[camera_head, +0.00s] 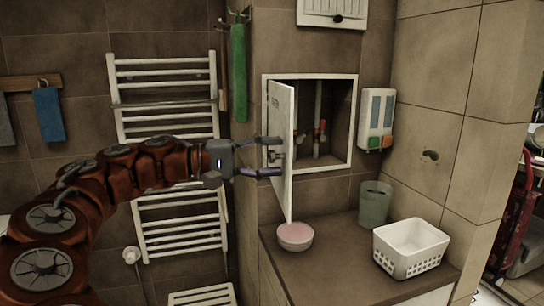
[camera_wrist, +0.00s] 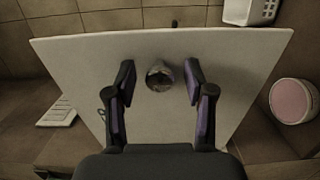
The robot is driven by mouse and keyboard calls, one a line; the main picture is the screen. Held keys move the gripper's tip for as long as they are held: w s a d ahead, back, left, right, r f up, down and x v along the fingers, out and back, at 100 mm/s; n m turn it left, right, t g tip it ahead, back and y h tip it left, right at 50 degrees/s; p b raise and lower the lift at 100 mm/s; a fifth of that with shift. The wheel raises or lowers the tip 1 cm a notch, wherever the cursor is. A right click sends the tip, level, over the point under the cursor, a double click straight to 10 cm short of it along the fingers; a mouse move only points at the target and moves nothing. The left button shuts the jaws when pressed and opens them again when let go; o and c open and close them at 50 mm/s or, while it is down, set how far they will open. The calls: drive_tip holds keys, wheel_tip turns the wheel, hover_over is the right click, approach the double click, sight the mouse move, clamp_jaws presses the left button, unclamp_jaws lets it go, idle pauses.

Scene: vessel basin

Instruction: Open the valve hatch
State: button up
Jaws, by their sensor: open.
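The valve hatch is a white door (camera_head: 286,185) hinged in a white wall frame (camera_head: 353,125). It stands ajar, swung out from the opening, with pipes and red valve parts (camera_head: 322,132) showing inside. My gripper (camera_head: 275,156) is open at the door's outer face, its fingers on either side of the small metal knob (camera_head: 278,155). In the wrist view the white door (camera_wrist: 75,60) fills the middle. The round knob (camera_wrist: 160,76) lies between my open fingers (camera_wrist: 158,95), with gaps on both sides. Whether a fingertip touches the door is not clear.
Below the hatch is a counter (camera_head: 335,262) with a pink-topped bowl (camera_head: 295,236), a grey-green bin (camera_head: 374,205) and a white basket (camera_head: 410,246). A soap dispenser (camera_head: 376,118) hangs right of the frame. A white towel rack (camera_head: 180,225) stands behind my arm.

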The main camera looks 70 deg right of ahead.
drive_tip(key=v, duration=1.1)
drive_tip(key=shift+w, duration=0.35)
drive_tip(key=shift+a, duration=0.15)
drive_tip(key=s+a+f+n+t+y, duration=0.25)
drive_tip(key=a+f+t, duration=0.25)
drive_tip(key=f, duration=0.5)
drive_tip(key=s+a+f+n+t+y, duration=0.1)
drive_tip(key=s+a+f+n+t, duration=0.3)
drive_tip(key=f, duration=0.6)
drive_tip(key=s+a+f+n+t+y, duration=0.1)
drive_tip(key=a+f+n+t+y, duration=0.15)
drive_tip(key=a+f, duration=0.65)
drive_tip(key=s+a+f+n+t+y, duration=0.1)
drive_tip(key=s+a+f+n+y, duration=0.3)
drive_tip(key=a, duration=0.9)
drive_tip(key=w+r+m+t+p, duration=0.1)
drive_tip(key=w+r+p, duration=0.2)
drive_tip(key=r+p, duration=1.1)
drive_tip(key=shift+a+r+h, duration=0.2)
drive_tip(key=shift+h, duration=0.2)
